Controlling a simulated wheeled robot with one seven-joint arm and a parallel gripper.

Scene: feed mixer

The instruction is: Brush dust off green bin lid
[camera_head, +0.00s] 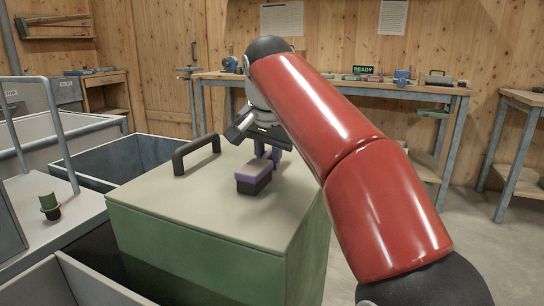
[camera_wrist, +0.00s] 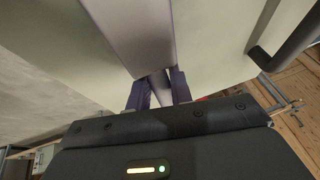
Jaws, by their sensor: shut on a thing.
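The green bin (camera_head: 200,255) stands in front of me with its pale, dusty-looking lid (camera_head: 185,208) closed on top. A black bar handle (camera_head: 197,153) is on the lid's far left part and also shows at the right of the wrist view (camera_wrist: 285,40). A brush (camera_head: 253,173) with a purple back and dark bristles is at the lid's right middle, bristles down, seemingly on the surface. My gripper (camera_head: 268,158) is shut on the brush from behind. In the wrist view, the purple fingers (camera_wrist: 158,90) close on its narrow end, and the brush back (camera_wrist: 135,30) extends upward.
Open grey bins (camera_head: 120,155) lie to the left. A small green-and-black object (camera_head: 49,207) stands on a grey surface at the far left. A workbench (camera_head: 330,82) with tools and a "READY" sign (camera_head: 364,70) runs along the back wall. Floor is clear at right.

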